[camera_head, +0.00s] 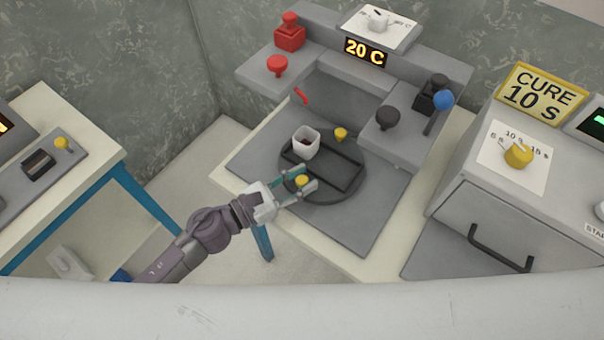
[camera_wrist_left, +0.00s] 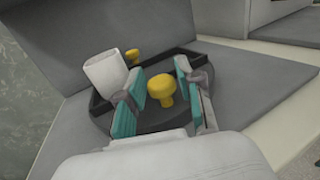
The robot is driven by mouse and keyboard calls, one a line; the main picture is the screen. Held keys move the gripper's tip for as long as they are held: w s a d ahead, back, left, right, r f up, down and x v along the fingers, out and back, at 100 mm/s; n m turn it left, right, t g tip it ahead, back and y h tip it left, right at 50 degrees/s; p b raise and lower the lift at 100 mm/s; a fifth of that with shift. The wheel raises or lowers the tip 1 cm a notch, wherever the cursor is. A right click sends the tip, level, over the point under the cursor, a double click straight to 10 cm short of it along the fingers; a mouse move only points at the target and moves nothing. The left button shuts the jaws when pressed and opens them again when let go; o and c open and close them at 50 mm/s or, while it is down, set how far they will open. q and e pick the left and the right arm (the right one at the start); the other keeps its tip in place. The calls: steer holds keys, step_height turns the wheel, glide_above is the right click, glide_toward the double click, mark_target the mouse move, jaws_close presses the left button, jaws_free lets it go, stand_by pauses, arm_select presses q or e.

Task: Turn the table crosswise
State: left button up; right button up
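The round dark turntable (camera_head: 322,196) sits on a grey plate and carries a dark rectangular tray (camera_head: 340,168), which lies slanting from upper left to lower right. A white cup (camera_head: 306,143) stands at the tray's left end; it also shows in the left wrist view (camera_wrist_left: 104,74). One yellow knob (camera_head: 341,134) is on the far side. The near yellow knob (camera_head: 302,181) is between the fingers of my left gripper (camera_head: 309,178). In the left wrist view, gaps show between this knob (camera_wrist_left: 161,91) and both open fingers. My right gripper is not in view.
A grey housing with a red knob (camera_head: 277,65), a dark knob (camera_head: 388,118), a blue-knobbed lever (camera_head: 442,101) and a "20 C" display (camera_head: 365,51) surrounds the back. A cure box (camera_head: 480,215) stands at right, another bench (camera_head: 95,165) at left.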

arm_select(q)
steer(key=shift+w+d, duration=0.1)
steer(key=shift+d, duration=0.05)
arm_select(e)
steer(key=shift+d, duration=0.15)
arm_select(q)
jaws_close()
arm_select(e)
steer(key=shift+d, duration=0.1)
